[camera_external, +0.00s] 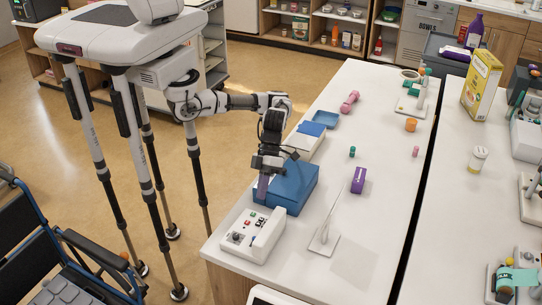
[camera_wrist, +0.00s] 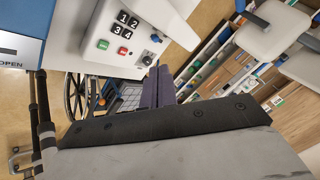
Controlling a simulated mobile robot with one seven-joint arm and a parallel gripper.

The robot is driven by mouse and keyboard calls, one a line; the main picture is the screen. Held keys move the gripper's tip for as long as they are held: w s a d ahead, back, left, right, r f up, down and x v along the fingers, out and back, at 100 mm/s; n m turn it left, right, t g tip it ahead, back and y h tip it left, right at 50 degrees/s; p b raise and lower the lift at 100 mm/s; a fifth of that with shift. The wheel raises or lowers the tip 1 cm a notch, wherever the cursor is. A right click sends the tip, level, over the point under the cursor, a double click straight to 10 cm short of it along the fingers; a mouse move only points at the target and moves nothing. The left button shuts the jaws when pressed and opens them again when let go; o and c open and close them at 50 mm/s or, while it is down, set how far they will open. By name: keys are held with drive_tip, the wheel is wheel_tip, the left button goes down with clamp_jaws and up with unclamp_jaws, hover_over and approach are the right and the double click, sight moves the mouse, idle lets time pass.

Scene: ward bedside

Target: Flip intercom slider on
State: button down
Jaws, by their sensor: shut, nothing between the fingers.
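The intercom is probably the white control box (camera_external: 262,243) near the front left corner of the white table. In the wrist view its white panel (camera_wrist: 95,50) shows black keys numbered 1 to 4, a green button, a red button and a dark round knob. A slider cannot be made out clearly. My gripper (camera_external: 262,190) is behind the box, beside the blue box, pointing down. In the wrist view its purple fingers (camera_wrist: 158,88) are shut together and empty, just past the panel's edge. I cannot tell whether they touch it.
A blue box (camera_external: 296,186) stands close to my gripper; a blue face marked OPEN (camera_wrist: 20,48) shows in the wrist view. A stand with a thin rod (camera_external: 324,240) and a purple box (camera_external: 358,180) are to the right. A wheelchair (camera_external: 70,255) is at the left.

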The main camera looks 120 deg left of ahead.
drive_tip(key=shift+s+a+f+y, duration=0.1)
drive_tip(key=shift+s+f+y, duration=0.25)
drive_tip(key=shift+f, duration=0.55)
drive_tip(key=p+x, duration=0.2)
drive_tip(key=x, duration=0.8)
drive_tip(key=shift+s, duration=0.2)
